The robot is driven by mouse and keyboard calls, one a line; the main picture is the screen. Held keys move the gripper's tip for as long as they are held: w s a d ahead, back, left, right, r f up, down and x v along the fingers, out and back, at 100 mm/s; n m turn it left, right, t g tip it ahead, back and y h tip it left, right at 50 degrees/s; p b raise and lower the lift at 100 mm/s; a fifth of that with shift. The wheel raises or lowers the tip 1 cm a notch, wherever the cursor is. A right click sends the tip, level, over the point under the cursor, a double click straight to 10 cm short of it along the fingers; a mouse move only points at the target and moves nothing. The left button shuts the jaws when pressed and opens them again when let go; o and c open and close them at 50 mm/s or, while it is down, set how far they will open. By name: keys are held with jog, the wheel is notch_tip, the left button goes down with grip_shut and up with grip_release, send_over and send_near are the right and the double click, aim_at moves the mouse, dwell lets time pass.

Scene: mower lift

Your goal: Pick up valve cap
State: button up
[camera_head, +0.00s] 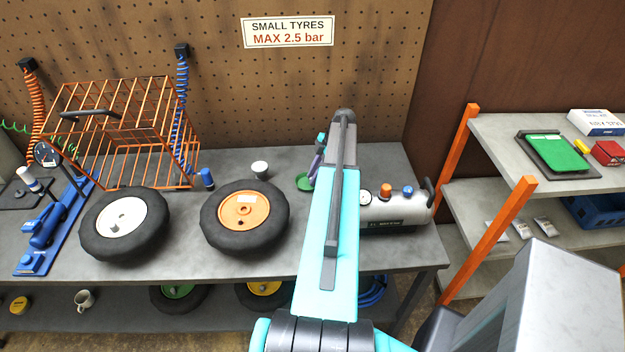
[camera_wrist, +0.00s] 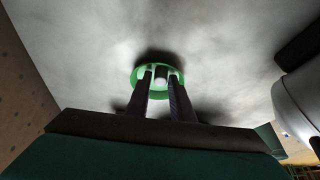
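A green round dish (camera_head: 304,182) lies on the grey bench, partly hidden behind my arm. It also shows in the wrist view (camera_wrist: 138,82), below my fingertips. A small pale, rounded thing, probably the valve cap (camera_wrist: 161,80), sits in the dish between my two fingers. My gripper (camera_wrist: 161,76) is open, with one dark finger on each side of it. I cannot tell whether either finger touches it. In the head view my gripper (camera_head: 318,160) is mostly hidden by my arm, and the cap cannot be made out.
A silver air tank (camera_head: 395,210) with orange and blue knobs stands right of my arm. An orange-hubbed wheel (camera_head: 244,218) and a small white cup (camera_head: 260,169) are to the left. A wire cage (camera_head: 125,120) and white-hubbed wheel (camera_head: 125,222) stand further left.

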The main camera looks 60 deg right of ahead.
grip_shut()
jog(key=shift+r, duration=0.1)
dwell(0.4)
jog(key=shift+r+b, duration=1.15)
jog(key=shift+r, duration=0.2)
jog(key=shift+a+r, duration=0.25)
jog(key=s+a+b, duration=0.1)
jog(key=a, duration=0.3)
jog(key=s+a+b, duration=0.2)
jog(key=a, duration=0.2)
jog(key=s+a+r+b, duration=0.1)
jog(key=a+b, duration=0.1)
jog(key=a, duration=0.2)
jog(key=shift+s+a+r, duration=0.1)
jog(key=shift+s+a, duration=0.05)
jog(key=shift+s, duration=0.2)
jog(key=shift+s+a+r+b, duration=0.1)
jog(key=shift+s+a+b, duration=0.1)
jog(key=shift+a, duration=0.35)
jog(key=shift+s+a+r+b, duration=0.1)
jog(key=shift+s+a+b, duration=0.1)
jog(key=shift+a, duration=0.35)
